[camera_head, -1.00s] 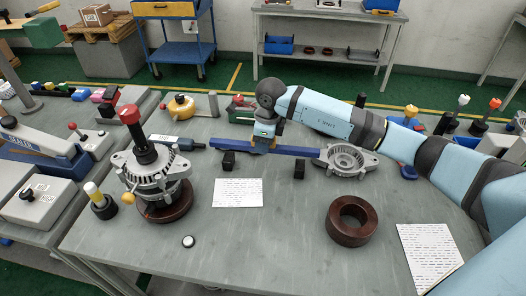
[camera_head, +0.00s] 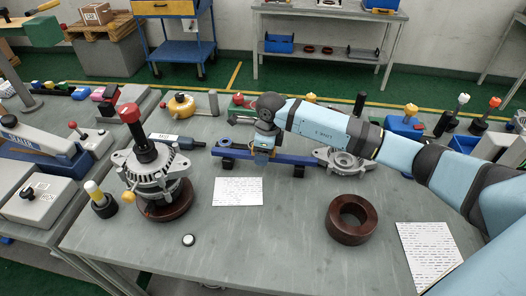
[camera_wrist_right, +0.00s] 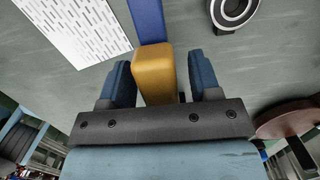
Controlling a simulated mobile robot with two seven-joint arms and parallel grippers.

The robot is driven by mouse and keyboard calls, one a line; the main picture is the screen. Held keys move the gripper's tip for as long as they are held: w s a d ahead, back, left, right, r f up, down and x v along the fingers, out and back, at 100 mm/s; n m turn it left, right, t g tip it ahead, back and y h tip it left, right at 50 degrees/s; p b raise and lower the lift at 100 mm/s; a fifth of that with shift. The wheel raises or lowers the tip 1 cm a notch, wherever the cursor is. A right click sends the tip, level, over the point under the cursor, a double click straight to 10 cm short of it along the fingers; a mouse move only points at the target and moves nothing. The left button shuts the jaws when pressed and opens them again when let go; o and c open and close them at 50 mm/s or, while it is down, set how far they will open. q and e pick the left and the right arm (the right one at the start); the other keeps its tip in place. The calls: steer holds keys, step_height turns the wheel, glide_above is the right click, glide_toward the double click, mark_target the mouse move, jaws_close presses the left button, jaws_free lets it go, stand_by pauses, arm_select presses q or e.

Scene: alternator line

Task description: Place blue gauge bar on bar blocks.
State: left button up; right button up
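The blue gauge bar (camera_head: 289,158) lies level across two black bar blocks. The left block (camera_head: 227,164) and the right block (camera_head: 298,171) show under it near its ends. An orange-yellow grip block sits mid-bar; it shows in the right wrist view (camera_wrist_right: 153,75), with a stretch of the blue bar (camera_wrist_right: 147,20) beyond it. My right gripper (camera_head: 262,153) is over this grip block. Its fingers (camera_wrist_right: 162,80) stand apart on either side of it, with a clear gap on the right. Contact on the left is unclear. My left gripper is out of view.
An alternator (camera_head: 155,180) with a red-topped black tool stands at left. A grey housing (camera_head: 345,160) is close to the bar's right end. A brown ring (camera_head: 351,219) and white sheets (camera_head: 238,192) lie in front.

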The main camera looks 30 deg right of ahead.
steer(key=shift+r, duration=0.1)
steer(key=shift+r, duration=0.2)
steer(key=r, duration=0.7)
steer(key=d+r, duration=0.1)
steer(key=r, duration=0.2)
steer(key=shift+s+r+b, duration=0.3)
steer(key=shift+s, duration=0.05)
steer(key=shift+r, duration=0.5)
steer(key=shift+s, duration=0.1)
